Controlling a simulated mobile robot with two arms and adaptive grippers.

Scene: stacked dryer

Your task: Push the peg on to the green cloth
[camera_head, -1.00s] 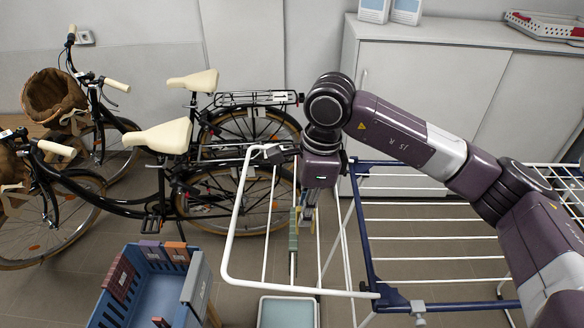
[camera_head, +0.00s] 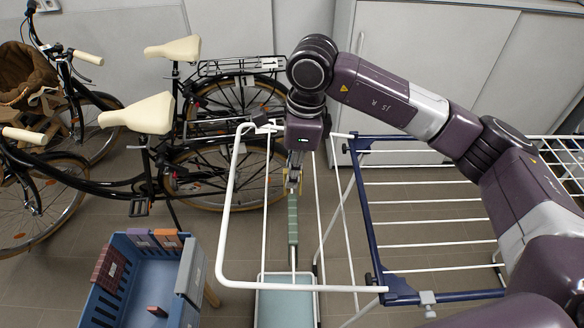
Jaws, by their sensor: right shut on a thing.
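The green cloth (camera_head: 293,222) is a narrow strip lying along a thin white bar of the drying rack's left wing. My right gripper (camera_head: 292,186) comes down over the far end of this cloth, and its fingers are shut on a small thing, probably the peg. The peg is too small and too covered by the fingers to make out clearly, and I cannot tell whether it touches the cloth. My left gripper is not in view.
The white and blue drying rack (camera_head: 372,225) spreads to the right. Below its left wing stands a light blue basin (camera_head: 287,306). A blue crate (camera_head: 133,296) with coloured pieces on its rim is at lower left. Bicycles (camera_head: 150,115) stand behind; a white cabinet (camera_head: 430,50) is at the back.

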